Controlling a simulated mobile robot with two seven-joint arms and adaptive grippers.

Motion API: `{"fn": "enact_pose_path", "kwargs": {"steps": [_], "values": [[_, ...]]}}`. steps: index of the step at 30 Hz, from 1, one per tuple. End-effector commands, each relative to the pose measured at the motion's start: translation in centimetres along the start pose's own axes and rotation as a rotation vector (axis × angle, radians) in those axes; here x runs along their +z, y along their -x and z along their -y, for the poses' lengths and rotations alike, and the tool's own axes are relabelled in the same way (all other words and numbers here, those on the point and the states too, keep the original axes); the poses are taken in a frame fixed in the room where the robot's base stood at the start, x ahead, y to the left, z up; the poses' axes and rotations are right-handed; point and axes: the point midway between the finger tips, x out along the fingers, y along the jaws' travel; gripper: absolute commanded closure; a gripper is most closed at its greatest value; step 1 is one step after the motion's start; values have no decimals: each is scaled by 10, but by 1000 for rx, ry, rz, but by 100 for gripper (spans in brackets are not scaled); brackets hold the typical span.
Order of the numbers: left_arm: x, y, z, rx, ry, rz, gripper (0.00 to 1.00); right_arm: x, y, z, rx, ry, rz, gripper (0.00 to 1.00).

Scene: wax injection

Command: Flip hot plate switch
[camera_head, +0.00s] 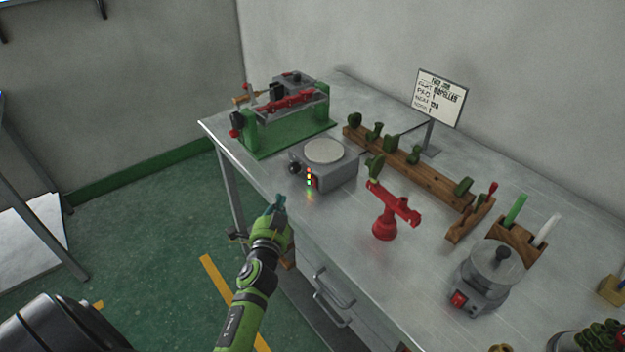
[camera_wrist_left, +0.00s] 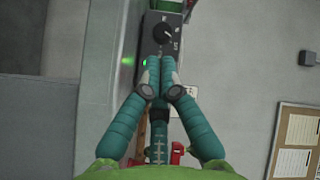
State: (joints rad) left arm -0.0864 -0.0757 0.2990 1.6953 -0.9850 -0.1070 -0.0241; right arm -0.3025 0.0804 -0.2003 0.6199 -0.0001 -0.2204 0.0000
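The hot plate (camera_head: 325,178) is a grey box with a pale round top, standing near the table's left front edge. A dark knob and a lit red, yellow and green spot show on its front. In the left wrist view its dark front panel (camera_wrist_left: 153,40) shows the knob and a green light. My left gripper (camera_head: 279,203) is in front of the hot plate, apart from it in the head view. Its teal fingers (camera_wrist_left: 153,72) are together at the tips, with nothing seen between them. They cover the lower panel, so the switch is not clear. My right gripper is not in view.
The metal table (camera_head: 345,235) also bears a green and red machine (camera_head: 285,125), a wooden rack (camera_head: 410,165), a red stand (camera_head: 386,225) and a grey pot (camera_head: 487,275) with a red switch. A sign (camera_head: 440,97) stands behind. Floor is open left of the table.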

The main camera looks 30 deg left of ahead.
Motion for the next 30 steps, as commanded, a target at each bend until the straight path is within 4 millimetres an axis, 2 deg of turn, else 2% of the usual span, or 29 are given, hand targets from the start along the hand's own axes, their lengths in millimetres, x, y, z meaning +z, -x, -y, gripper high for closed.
{"fn": "enact_pose_path", "kwargs": {"steps": [13, 20, 30], "values": [[-39, -42, -17, -2, 0, -2, 100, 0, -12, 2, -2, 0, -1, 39], [-47, -49, -19, -1, 0, -1, 100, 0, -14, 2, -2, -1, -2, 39], [-47, -49, -19, 0, -1, -1, 100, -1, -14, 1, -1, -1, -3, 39]]}}
